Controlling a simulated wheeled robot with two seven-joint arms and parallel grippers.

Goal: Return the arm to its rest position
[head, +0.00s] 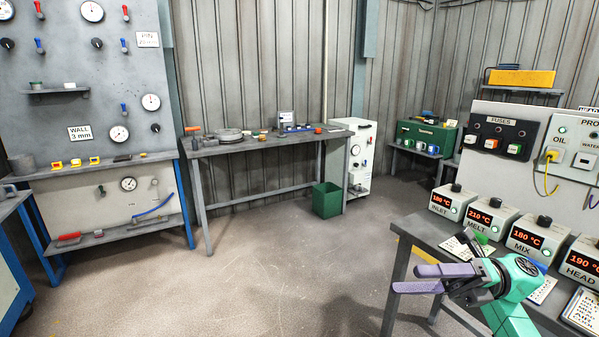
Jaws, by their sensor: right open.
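My right gripper (418,279) is in the lower right of the head view, on the end of my green arm. Its two purple fingers point left and stand apart, with nothing between them. It is in front of the left edge of the grey table that bears the temperature boxes, and it hides part of that table. My left gripper and left arm are not in view.
Temperature boxes (454,203) labelled INLET, MELT, MIX and HEAD stand on the right table, below a fuse panel (498,137). A workbench (270,143) with a green bin (327,200) stands at the back. A gauge board (85,60) is at left. The middle floor is clear.

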